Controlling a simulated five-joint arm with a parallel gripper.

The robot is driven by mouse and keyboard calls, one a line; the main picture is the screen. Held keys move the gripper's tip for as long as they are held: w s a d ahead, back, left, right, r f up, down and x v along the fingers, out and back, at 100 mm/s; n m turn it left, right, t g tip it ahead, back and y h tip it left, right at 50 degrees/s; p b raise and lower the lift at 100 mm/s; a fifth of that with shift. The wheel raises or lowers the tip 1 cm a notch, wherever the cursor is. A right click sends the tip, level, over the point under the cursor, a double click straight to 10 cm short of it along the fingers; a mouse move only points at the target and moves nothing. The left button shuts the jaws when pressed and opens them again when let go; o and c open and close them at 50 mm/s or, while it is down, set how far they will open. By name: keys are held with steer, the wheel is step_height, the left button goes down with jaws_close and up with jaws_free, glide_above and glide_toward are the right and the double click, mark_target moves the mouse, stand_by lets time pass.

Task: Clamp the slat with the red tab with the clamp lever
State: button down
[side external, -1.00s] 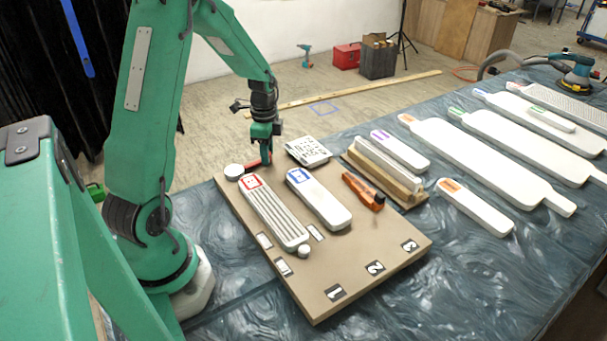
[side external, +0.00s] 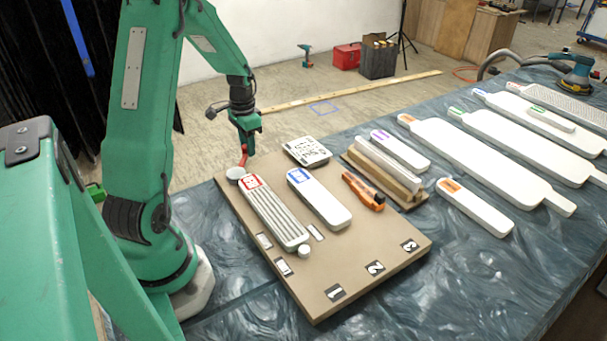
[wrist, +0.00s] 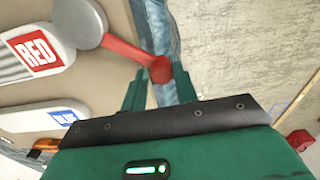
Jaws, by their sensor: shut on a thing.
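The slat with the red tab (side external: 276,218) is white and grooved. It lies on the tan board at position 1. Its red tab (side external: 251,181) reads RED in the wrist view (wrist: 36,50). The clamp lever is a red arm (side external: 243,157) on a round grey pivot (side external: 235,172) beside the tab end of the slat. In the wrist view, the lever (wrist: 128,52) points away from the slat, past the board's edge. My gripper (side external: 246,147) is shut on the lever's knob (wrist: 160,70). The lever is not over the slat.
A blue-tabbed white slat (side external: 322,202) lies to the right on the same board (side external: 372,249). An orange clamp tool (side external: 363,191), a calculator-like white pad (side external: 307,151) and a wooden holder (side external: 384,176) are nearby. More slats lie on the table at right.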

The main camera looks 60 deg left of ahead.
steer(key=s+n, duration=0.1)
steer(key=s+a+n, duration=0.1)
steer(key=shift+a+r+n, duration=0.1)
steer(key=shift+a+n, duration=0.05)
steer(key=shift+n, duration=0.25)
steer(key=s+n, duration=0.2)
steer(key=shift+a+n, duration=0.25)
steer(key=shift+n, duration=0.15)
steer(key=shift+s+n, duration=1.3)
steer(key=shift+n, duration=0.6)
steer(key=c, duration=1.2)
jaws_free()
step_height(320, 180, up, 8)
steer(key=shift+f, duration=0.1)
